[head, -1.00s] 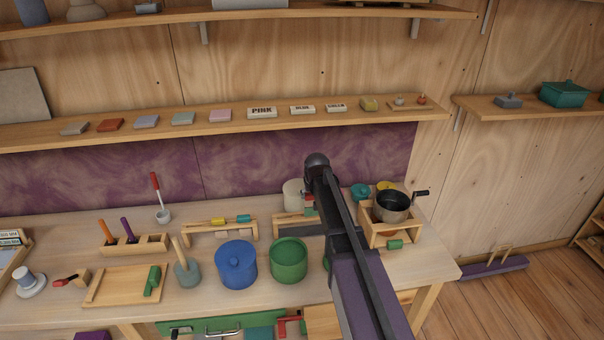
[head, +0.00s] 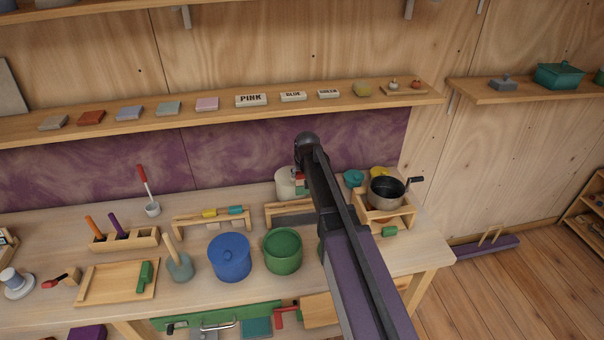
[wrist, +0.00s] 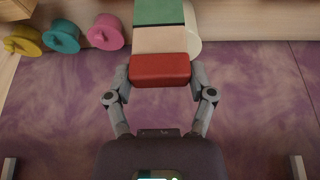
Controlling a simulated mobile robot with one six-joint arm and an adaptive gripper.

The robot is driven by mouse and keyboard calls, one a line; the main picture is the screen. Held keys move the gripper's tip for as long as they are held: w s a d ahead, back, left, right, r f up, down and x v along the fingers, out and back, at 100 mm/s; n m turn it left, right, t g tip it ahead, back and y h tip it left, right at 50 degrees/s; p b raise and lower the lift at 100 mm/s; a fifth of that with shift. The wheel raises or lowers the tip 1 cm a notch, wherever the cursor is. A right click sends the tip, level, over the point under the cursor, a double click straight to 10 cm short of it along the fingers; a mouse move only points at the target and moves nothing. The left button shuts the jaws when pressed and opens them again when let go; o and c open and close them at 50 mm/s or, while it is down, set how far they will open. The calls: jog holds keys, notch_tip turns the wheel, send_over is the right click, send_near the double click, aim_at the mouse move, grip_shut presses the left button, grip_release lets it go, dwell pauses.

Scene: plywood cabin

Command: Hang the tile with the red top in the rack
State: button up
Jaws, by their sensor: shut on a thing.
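The tile with the red top (wrist: 160,70) is banded red, cream and green. My gripper (wrist: 162,78) is shut on its red end, one finger on each side. In the head view a sliver of the tile's red end (head: 299,176) shows left of my arm, above a green part, in front of a whitish pot. My fingers are hidden behind the arm there. A wooden frame (head: 278,208) stands below the tile, partly covered by my arm. Another wooden rack (head: 180,222) with yellow and teal pieces on its bar stands further left. I cannot tell which is the rack meant.
A blue pot (head: 230,259) and a green pot (head: 283,254) stand in front of the frame. A dark pan (head: 384,193) sits in a wooden stand on the right. The whitish pot (head: 285,183) is close behind the tile. A shelf (head: 350,101) with several blocks runs above.

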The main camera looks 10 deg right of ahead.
aim_at(302, 183)
jog(key=shift+f+b, duration=1.85)
jog(key=shift+f, duration=0.05)
jog(key=shift+f+b, duration=0.5)
jog(key=shift+f+b, duration=3.8)
jog(key=o, duration=0.9)
